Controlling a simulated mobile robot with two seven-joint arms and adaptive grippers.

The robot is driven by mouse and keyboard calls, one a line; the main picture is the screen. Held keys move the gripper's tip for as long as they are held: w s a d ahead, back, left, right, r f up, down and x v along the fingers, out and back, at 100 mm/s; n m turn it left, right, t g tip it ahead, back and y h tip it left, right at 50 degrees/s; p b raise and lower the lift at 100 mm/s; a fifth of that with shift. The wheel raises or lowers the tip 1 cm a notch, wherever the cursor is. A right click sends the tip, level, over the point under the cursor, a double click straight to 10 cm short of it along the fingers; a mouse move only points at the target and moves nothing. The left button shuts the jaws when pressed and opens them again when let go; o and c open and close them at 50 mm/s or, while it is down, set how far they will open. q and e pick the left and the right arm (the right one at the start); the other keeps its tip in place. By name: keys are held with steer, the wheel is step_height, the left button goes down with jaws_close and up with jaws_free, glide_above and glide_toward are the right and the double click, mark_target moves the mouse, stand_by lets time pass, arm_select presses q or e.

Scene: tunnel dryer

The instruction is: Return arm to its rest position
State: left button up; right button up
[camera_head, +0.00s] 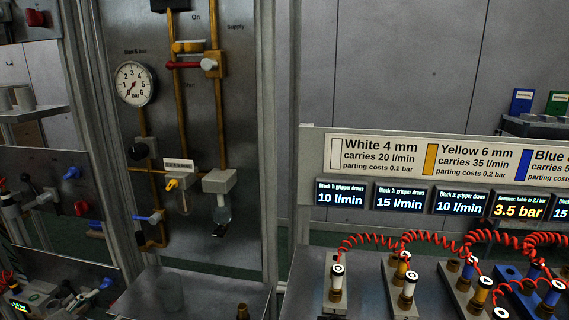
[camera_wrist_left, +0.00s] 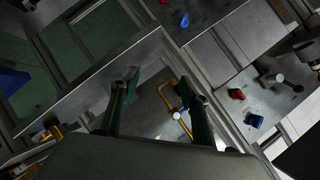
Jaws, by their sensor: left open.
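My left gripper (camera_wrist_left: 161,88) shows in the left wrist view with its two dark fingers spread apart and nothing between them. Behind the fingers are a grey panel and a yellow pipe (camera_wrist_left: 168,98). No object touches the fingers. Neither of my arms is plainly visible in the head view, and my right gripper is in neither picture.
A pipe panel with a round pressure gauge (camera_head: 134,84) and a red-handled valve (camera_head: 190,65) stands left of centre. Connector blocks with red coiled hoses (camera_head: 425,238) fill the right bench under a sign (camera_head: 435,158).

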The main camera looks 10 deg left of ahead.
arm_select(q)
steer(key=s+d+f+g+y, duration=0.1)
steer(key=s+d+f+g, duration=0.2)
steer(key=s+d+f, duration=0.3)
steer(key=s+d+f+g, duration=0.2)
steer(key=s+d+f, duration=0.1)
steer(key=s+f, duration=0.55)
steer(key=d+f+n+t+h, duration=0.3)
steer(key=d+f+h, duration=0.3)
steer(key=d+f, duration=0.8)
step_height(320, 180, down, 2)
steer(key=shift+w+f+n, duration=0.1)
steer(key=shift+w+n, duration=0.2)
steer(key=shift+w, duration=0.05)
steer(key=shift+d, duration=0.1)
steer(key=shift+c, duration=0.3)
